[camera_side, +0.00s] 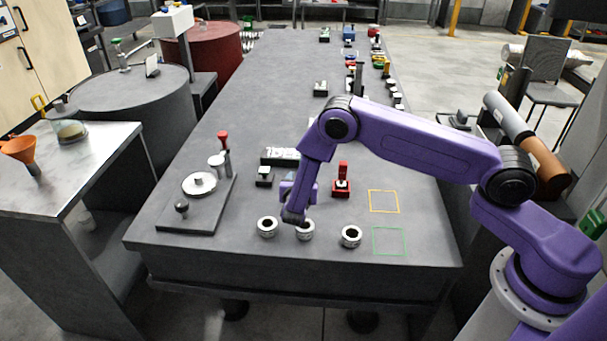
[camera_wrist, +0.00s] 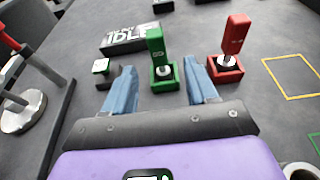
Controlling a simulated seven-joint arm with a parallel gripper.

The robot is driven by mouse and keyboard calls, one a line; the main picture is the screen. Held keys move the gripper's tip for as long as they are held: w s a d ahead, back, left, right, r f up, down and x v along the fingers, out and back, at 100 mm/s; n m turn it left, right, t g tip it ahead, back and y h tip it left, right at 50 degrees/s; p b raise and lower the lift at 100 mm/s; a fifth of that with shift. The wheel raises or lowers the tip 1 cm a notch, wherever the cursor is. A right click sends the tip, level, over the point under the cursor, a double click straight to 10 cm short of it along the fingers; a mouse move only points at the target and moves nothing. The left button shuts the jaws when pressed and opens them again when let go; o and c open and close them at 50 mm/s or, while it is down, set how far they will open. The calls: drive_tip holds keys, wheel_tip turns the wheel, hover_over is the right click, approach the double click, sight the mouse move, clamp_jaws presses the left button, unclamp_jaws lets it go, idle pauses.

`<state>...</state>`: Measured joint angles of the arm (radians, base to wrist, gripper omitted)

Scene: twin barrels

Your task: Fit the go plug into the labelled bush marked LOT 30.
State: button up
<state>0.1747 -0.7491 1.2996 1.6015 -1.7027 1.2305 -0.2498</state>
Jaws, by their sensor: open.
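The green-handled plug (camera_wrist: 157,50), which I take to be the go plug, stands upright in a green holder (camera_wrist: 163,80) in the wrist view. My arm hides it in the side view. My gripper (camera_wrist: 161,66) is open and empty, its blue fingers either side of the green plug in the picture; contact cannot be told. It also shows in the side view (camera_side: 297,207), near the bushes. The left bush (camera_side: 267,228), middle bush (camera_side: 305,234) and right bush (camera_side: 351,237) form a row near the table's front edge. I cannot read their lot labels.
A red-handled plug (camera_side: 342,175) stands in a red holder right of the green one. An IDLE sign (camera_wrist: 130,37) lies behind. A grey plate (camera_side: 206,218) with a metal disc is at left. Yellow (camera_side: 384,201) and green (camera_side: 389,241) outlined squares are empty.

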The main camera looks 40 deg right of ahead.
drive_tip(key=x, duration=1.1)
drive_tip(key=shift+w+f, duration=0.15)
drive_tip(key=shift+w, duration=0.1)
drive_tip(key=shift+c, duration=0.3)
clamp_jaws()
drive_tip(key=shift+r, duration=0.2)
